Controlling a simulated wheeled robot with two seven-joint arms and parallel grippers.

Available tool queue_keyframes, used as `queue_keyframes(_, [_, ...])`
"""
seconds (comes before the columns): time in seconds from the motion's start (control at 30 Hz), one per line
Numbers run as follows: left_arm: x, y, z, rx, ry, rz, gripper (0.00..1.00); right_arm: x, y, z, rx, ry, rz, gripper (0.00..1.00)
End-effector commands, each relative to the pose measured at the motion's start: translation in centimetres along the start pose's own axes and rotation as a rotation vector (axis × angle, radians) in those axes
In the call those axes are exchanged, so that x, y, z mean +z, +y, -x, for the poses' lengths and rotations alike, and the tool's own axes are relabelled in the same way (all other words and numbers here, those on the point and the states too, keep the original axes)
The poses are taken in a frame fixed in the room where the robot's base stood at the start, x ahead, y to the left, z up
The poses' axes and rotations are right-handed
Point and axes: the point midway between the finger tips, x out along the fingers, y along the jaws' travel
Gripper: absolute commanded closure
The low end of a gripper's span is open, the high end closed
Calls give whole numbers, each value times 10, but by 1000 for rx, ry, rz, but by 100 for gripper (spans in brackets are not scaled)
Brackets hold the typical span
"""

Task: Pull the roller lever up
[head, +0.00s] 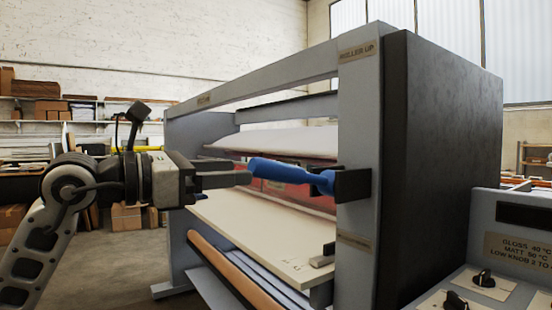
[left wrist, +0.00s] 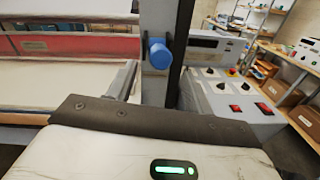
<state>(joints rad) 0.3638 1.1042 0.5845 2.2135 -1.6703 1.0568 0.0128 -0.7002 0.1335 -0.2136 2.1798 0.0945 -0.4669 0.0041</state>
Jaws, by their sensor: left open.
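The roller lever (head: 290,173) has a blue handle lying roughly level, pointing left toward my gripper from a dark bracket on the machine's grey post. In the left wrist view the lever (left wrist: 158,54) shows end-on as a round blue knob, just beyond my gripper. My left gripper (head: 245,178) is open, its fingertips at the handle's free end in the head view. Whether they touch it I cannot tell. In the left wrist view the gripper body covers the bottom. My right gripper is not in view.
The laminator's grey post (head: 357,110) carries a "ROLLER UP" label (head: 357,50) above the lever. A pale feed table (head: 262,235) lies below the lever. A control panel (head: 510,245) with knobs stands at right. The space above the handle, in front of the machine, looks clear.

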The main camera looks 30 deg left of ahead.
Motion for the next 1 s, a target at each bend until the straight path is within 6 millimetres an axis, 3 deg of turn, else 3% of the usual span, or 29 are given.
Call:
queue_keyframes(0.2, [5,0,-42,-3,0,0,49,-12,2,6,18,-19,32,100])
queue_keyframes(0.5, [3,1,-82,-2,-3,4,49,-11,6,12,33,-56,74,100])
queue_keyframes(0.93, [0,0,-92,-2,-1,2,49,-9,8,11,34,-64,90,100])
queue_keyframes(1.0, [0,0,-92,-2,-1,2,65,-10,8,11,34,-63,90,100])
